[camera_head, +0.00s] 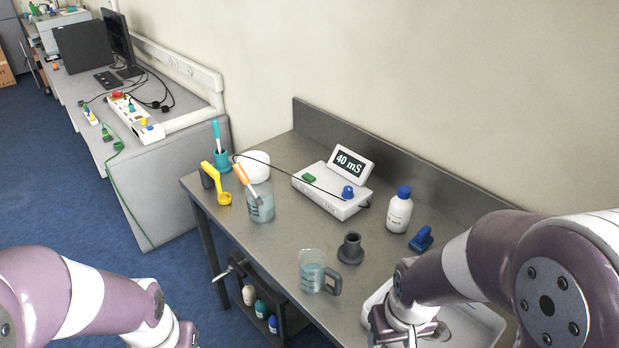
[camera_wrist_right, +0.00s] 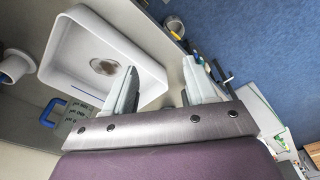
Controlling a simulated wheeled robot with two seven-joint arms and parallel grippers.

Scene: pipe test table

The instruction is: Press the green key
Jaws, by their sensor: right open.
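The green key (camera_head: 309,178) is on the top left of a white meter box (camera_head: 333,191). A blue knob (camera_head: 348,192) sits at the right of its top, and its tilted display (camera_head: 350,162) reads "40 mS". My right gripper (camera_head: 408,335) is over the white tray at the front right, well apart from the key. In the right wrist view its two fingers (camera_wrist_right: 160,88) are spread with nothing between them.
A white tray (camera_wrist_right: 75,45) lies under my right gripper. A grey stand (camera_head: 350,250), a beaker with a handle (camera_head: 312,270) and a white bottle (camera_head: 399,212) stand before the box. A beaker with an orange-handled probe (camera_head: 260,205) is left, with a black cable crossing.

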